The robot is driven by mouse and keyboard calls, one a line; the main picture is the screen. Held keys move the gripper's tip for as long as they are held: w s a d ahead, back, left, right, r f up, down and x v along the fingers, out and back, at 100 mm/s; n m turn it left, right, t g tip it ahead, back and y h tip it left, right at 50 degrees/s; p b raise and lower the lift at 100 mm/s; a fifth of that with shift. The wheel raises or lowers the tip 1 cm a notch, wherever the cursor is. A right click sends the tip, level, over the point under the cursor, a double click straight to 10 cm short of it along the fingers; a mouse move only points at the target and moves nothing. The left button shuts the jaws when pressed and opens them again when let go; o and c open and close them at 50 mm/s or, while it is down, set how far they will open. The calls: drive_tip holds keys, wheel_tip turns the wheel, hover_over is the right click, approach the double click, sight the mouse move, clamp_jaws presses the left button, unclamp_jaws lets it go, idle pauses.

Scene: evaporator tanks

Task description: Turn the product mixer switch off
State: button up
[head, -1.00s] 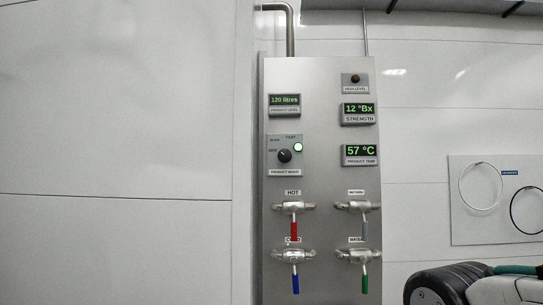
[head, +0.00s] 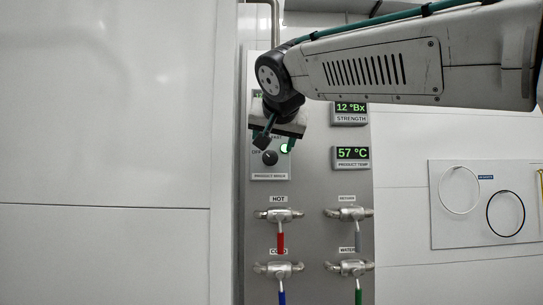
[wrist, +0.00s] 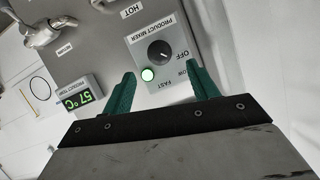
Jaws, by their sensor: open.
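The product mixer switch is a round black knob (head: 270,157) on a small grey plate (head: 268,177) at the panel's left side. In the wrist view the knob (wrist: 160,53) shows near the top centre, with OFF, SLOW and FAST labels around it. My gripper (head: 276,144) is in front of the plate's upper part and hides some labels. In the wrist view its green fingers (wrist: 163,74) are apart and empty, with the knob just beyond the gap between them.
The steel panel (head: 310,180) has strength and temperature displays (head: 351,157) right of the switch. Valves with red (head: 281,243), grey, blue and green handles stick out below. A hose board (head: 485,204) hangs at right. The white wall (head: 110,150) at left is bare.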

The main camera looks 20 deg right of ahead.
sight(271, 156)
drive_tip(key=x, duration=0.7)
drive_tip(key=shift+w+d, duration=0.15)
drive_tip(key=shift+w, duration=0.1)
drive_tip(key=c, duration=1)
